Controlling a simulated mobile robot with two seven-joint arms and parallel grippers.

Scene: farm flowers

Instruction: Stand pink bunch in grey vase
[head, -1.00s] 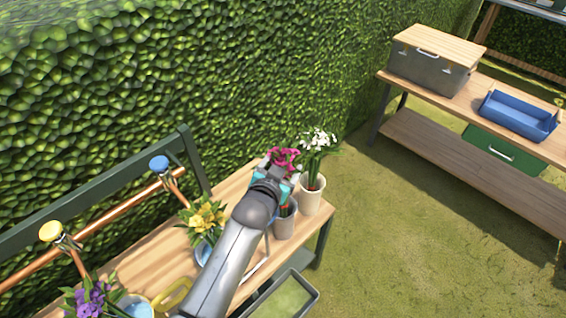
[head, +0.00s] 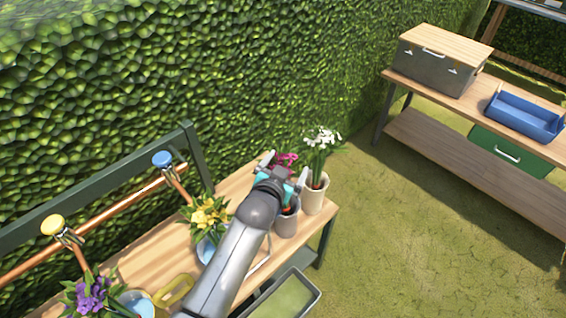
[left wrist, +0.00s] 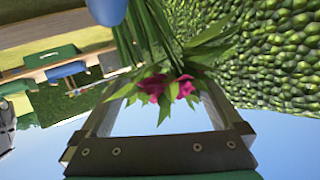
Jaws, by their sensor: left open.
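The pink bunch (head: 288,160) is upright, its blooms above the grey vase (head: 285,224), with a bit of red showing at the vase mouth. Its stems seem to go into the vase, but my gripper hides most of them. My left gripper (head: 286,169) is open, with a finger on either side of the blooms. In the left wrist view the pink blooms (left wrist: 170,88) and green leaves show between the spread fingers (left wrist: 160,108). My right gripper is not in view.
A cream pot of white flowers (head: 312,201) stands close right of the vase. Yellow flowers (head: 208,214) and purple flowers (head: 90,293) stand to the left on the bench, near copper pipes with taps (head: 162,160). A hedge rises behind.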

